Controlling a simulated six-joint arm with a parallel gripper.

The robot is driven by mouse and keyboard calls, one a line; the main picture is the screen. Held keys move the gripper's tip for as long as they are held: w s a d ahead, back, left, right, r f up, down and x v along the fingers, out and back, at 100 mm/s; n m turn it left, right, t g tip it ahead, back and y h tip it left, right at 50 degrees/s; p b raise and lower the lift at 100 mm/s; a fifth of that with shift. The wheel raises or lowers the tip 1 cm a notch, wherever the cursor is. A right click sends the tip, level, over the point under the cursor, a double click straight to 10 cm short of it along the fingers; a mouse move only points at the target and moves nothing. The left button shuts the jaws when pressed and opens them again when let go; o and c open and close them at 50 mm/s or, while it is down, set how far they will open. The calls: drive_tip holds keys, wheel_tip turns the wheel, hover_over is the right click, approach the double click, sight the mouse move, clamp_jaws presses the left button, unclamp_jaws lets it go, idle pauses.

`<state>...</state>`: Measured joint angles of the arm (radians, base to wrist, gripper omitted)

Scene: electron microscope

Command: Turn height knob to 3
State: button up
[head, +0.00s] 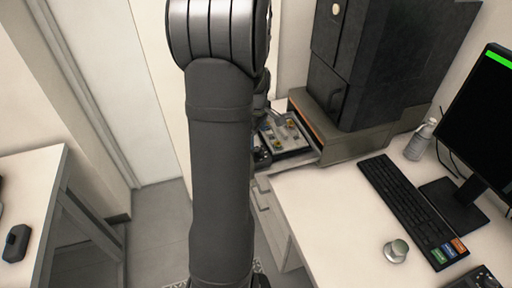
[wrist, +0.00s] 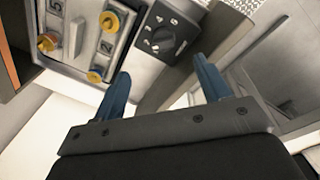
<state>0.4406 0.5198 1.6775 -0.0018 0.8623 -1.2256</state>
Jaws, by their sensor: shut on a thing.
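The height knob (wrist: 163,38) is a round black knob on a dark block with pale marks around it, at the top middle of the wrist view. Exactly where the fingertips touch is hard to see. The knob's pointer setting is too small to read surely. In the head view my arm hides the gripper and most of the knob area.
A keyboard (head: 410,210), bottle (head: 420,140), monitor (head: 490,120) and round metal knob (head: 396,250) stand on the white desk. Floor shows beyond the drawer.

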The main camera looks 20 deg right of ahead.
drive_tip(key=shift+g, duration=0.4)
drive_tip(key=f, duration=0.1)
drive_tip(key=s+f, duration=0.1)
drive_tip(key=f, duration=0.1)
drive_tip(key=a+f, duration=0.1)
drive_tip(key=f, duration=0.1)
drive_tip(key=shift+s+f, duration=0.25)
drive_tip(key=shift+c, duration=0.6)
drive_tip(key=o, duration=0.4)
drive_tip(key=shift+c, duration=1)
wheel_tip(320, 180, up, 14)
drive_tip(key=w, duration=0.1)
drive_tip(key=shift+d+f+t, duration=0.25)
drive_tip(key=shift+d+t, duration=0.1)
drive_tip(key=shift+t, duration=0.05)
